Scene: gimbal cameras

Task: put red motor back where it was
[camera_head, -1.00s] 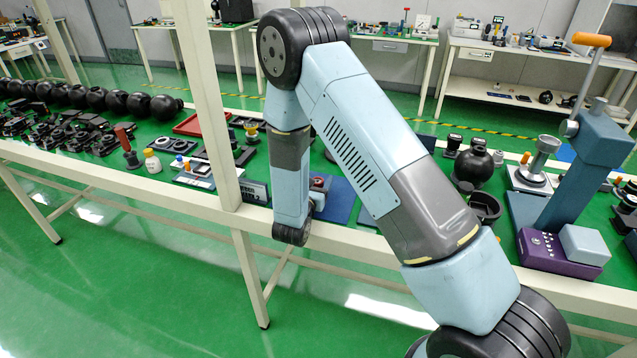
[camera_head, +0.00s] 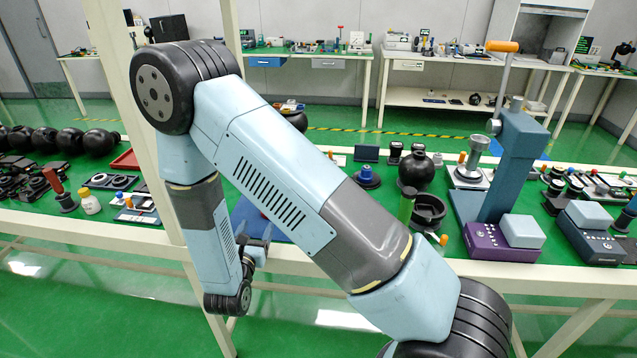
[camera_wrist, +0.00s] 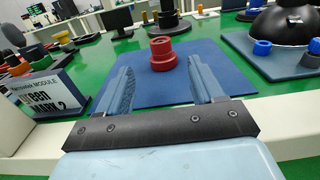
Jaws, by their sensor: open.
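The red motor (camera_wrist: 162,54) stands upright on a blue mat (camera_wrist: 150,92) in the wrist view. My gripper (camera_wrist: 160,88) is open, its two blue-grey fingers apart over the near part of the mat. The motor is beyond the fingertips, roughly centred between them, and nothing is between the fingers. In the head view my gripper (camera_head: 258,244) is at the table's front edge, partly behind my forearm. The blue mat (camera_head: 262,224) shows there only in part, and the motor is almost wholly hidden by my arm.
A sign block (camera_wrist: 48,98) stands left of the mat. A dark dome on a blue base (camera_wrist: 285,62) stands at the right. In the head view a purple-based press (camera_head: 500,242) and a black sphere (camera_head: 415,172) stand to the right. The table's front rail (camera_head: 300,262) runs below my gripper.

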